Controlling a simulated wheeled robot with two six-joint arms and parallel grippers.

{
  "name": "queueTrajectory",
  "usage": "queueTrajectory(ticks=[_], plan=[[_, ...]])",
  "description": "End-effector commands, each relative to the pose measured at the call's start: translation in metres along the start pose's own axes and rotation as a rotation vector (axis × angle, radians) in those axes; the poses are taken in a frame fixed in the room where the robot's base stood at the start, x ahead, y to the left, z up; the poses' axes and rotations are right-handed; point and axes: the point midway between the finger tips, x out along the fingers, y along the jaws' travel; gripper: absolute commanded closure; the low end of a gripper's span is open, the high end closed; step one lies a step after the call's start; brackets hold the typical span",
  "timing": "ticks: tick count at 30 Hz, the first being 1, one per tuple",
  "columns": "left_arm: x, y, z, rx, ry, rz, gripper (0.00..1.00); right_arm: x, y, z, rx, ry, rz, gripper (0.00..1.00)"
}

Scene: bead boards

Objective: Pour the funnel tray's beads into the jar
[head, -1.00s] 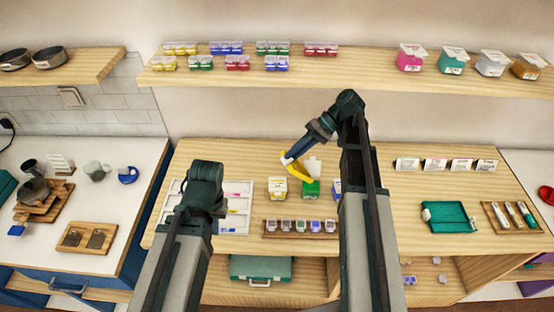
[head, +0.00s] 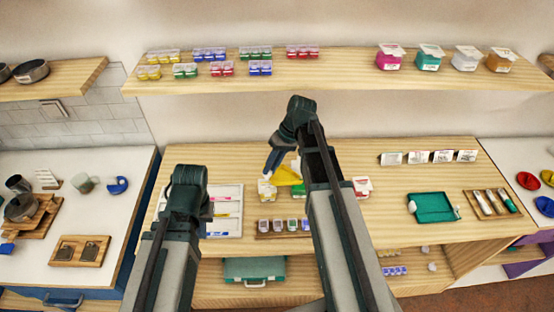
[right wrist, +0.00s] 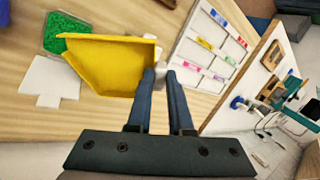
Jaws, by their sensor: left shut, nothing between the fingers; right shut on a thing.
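My right gripper (right wrist: 160,75) is shut on the edge of the yellow funnel tray (right wrist: 112,62). The tray also shows in the head view (head: 287,176), above the row of small jars. In the right wrist view an open square jar (right wrist: 64,30) with green contents and a white lid lies beside the tray's far-left edge; the tray partly overlaps it. I cannot tell how high the tray is above it. No beads show on the visible face of the tray. My left arm is folded at the left of the head view; its fingers are hidden.
A yellow-filled jar (head: 265,190) stands left of the tray, and a red-labelled one (head: 362,187) right of my right arm. A rack of small containers (head: 285,235) lies in front. A white sorting tray (head: 225,212) lies left, a teal tray (head: 433,207) right.

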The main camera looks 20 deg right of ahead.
Motion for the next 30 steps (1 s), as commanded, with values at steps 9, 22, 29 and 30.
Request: queueTrajectory(ticks=[9, 22, 29, 30], plan=[[0.005, 0.001, 0.0, 0.0, 0.0, 0.0, 1.0, 0.03, -0.014, 0.001, -0.005, -0.001, 0.225, 1.0], [-0.026, -0.003, 0.002, 0.0, 0.0, 0.0, 1.0, 0.011, -0.038, -0.003, -0.001, 0.0, 0.357, 1.0], [-0.029, -0.003, 0.002, -0.001, 0.0, 0.0, 1.0, 0.011, -0.04, -0.004, 0.0, 0.0, 0.375, 1.0], [-0.028, -0.003, 0.002, -0.001, 0.0, 0.0, 1.0, 0.011, -0.04, -0.004, 0.0, 0.0, 0.376, 1.0]])
